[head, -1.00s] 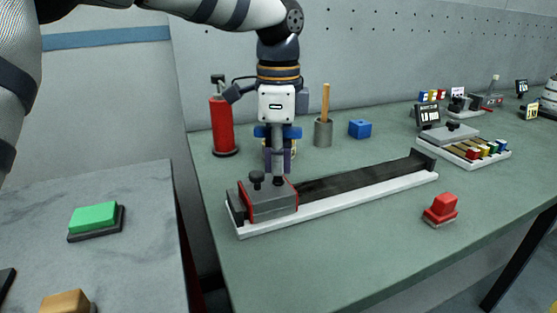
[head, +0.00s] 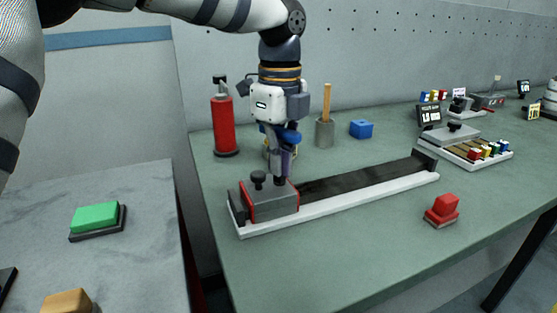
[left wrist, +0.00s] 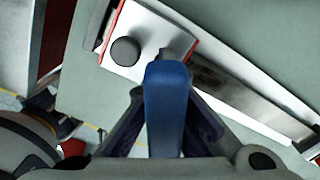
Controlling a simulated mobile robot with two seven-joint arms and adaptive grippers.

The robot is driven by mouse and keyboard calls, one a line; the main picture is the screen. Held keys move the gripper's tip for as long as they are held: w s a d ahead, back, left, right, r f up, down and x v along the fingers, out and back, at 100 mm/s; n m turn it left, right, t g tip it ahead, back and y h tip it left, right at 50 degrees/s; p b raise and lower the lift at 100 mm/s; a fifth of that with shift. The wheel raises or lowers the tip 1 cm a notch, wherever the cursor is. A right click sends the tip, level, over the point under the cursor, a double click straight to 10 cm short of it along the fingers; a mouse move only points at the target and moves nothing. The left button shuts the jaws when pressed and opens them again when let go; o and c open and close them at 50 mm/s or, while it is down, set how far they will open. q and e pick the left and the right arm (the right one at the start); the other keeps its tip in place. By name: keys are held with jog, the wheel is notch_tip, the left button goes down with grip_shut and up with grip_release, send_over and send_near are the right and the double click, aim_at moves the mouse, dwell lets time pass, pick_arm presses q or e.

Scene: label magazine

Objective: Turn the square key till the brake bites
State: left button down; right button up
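The square key has a blue crossbar handle (head: 291,137), which fills the space between the fingers in the left wrist view (left wrist: 167,100). My left gripper (head: 280,152) is shut on it from above. The key's dark lower end meets the top of the grey brake block (head: 272,203), beside a black knob (head: 258,177). How deep the key sits in the block is hidden. The block has red edges and stands at the left end of a long white-edged rail (head: 375,196). My right gripper is not in view.
A red extinguisher-like cylinder (head: 223,125), a grey pot with a wooden stick (head: 324,133) and a blue block (head: 360,129) stand behind.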

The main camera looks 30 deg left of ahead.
pick_arm(q)
jog(key=shift+w+a+f, duration=0.1)
jog(key=shift+a+f, duration=0.05)
jog(key=m, duration=0.5)
jog(key=shift+f, duration=0.1)
jog(key=shift+a+m, duration=0.15)
jog(key=shift+m, duration=1.85)
jog(key=c, duration=1.7)
grip_release()
jog(key=shift+f, duration=0.1)
